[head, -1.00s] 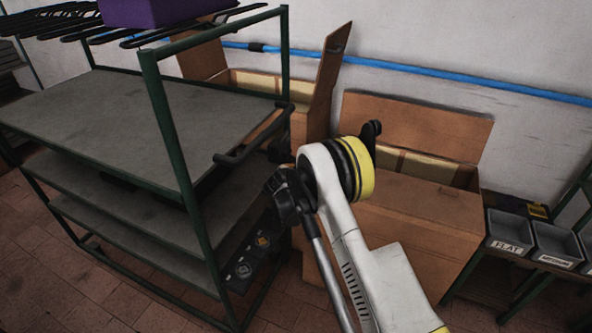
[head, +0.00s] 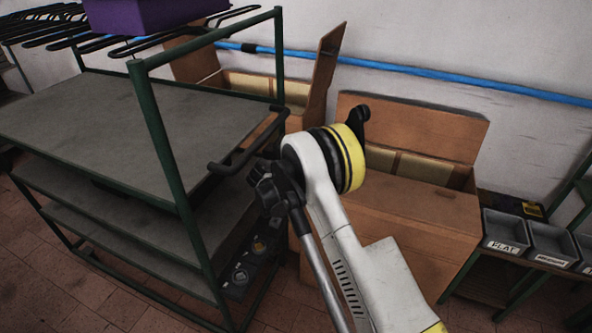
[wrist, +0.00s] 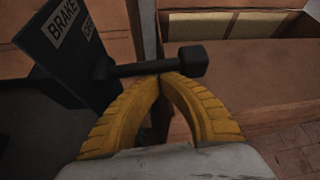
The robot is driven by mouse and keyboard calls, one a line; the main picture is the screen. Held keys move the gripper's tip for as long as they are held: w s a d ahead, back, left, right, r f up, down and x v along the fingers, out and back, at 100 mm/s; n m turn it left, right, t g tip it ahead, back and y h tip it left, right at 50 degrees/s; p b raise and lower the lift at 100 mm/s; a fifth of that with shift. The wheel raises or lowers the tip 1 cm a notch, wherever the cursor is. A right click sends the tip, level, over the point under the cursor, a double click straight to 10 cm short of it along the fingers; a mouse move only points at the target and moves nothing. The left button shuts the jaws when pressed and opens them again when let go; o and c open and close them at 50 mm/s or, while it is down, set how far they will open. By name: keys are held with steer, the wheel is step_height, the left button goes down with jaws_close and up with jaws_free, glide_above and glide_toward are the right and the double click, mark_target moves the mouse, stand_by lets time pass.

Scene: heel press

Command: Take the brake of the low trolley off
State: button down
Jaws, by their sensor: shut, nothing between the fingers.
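In the wrist view a dark plate (wrist: 68,45) carries a BRAKE label (wrist: 64,22) and a partly cut-off label that seems to read OFF. A black brake lever (wrist: 150,67) runs right from the plate to a block-shaped end. My gripper (wrist: 160,80) has yellow fingers, shut and empty. Their tips meet right at the near side of the lever bar, left of its end block; I cannot tell whether they touch it. The head view shows a green-framed trolley (head: 168,143) with grey shelves at left. My fingers and the lever cannot be made out there.
Open cardboard boxes (head: 410,215) stand along the wall behind my arm. A black bar (head: 240,160) sticks out of the green frame beside my arm. Grey bins (head: 505,230) sit on a stand at right. Tiled floor shows at lower left.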

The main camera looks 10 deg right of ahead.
steer(key=shift+r+p, duration=0.35)
steer(key=shift+r, duration=0.9)
